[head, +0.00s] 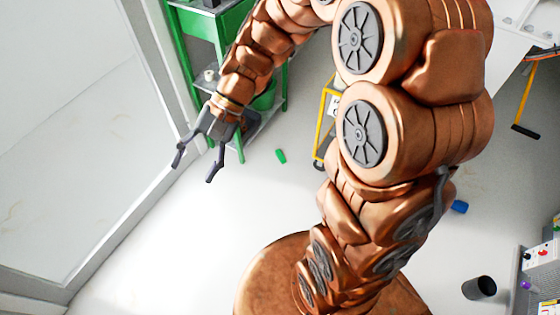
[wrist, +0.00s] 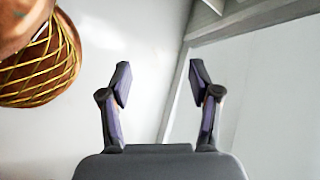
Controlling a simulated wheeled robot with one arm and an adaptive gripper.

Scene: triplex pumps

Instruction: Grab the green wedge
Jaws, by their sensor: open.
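The green wedge looks to be the small green piece (head: 281,156) lying on the pale floor in the head view, near the foot of the green stand. My gripper (head: 194,170) is open and empty, to the left of the green piece and apart from it. In the wrist view my gripper (wrist: 160,80) shows two spread fingers with nothing between them. The green piece is not seen in the wrist view.
A green stand (head: 233,55) with shelves is behind my gripper. A yellow-framed object (head: 325,120) stands right of the green piece. A dark cylinder (head: 479,288) and a blue piece (head: 459,207) are on the floor at right. Floor below my gripper is clear.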

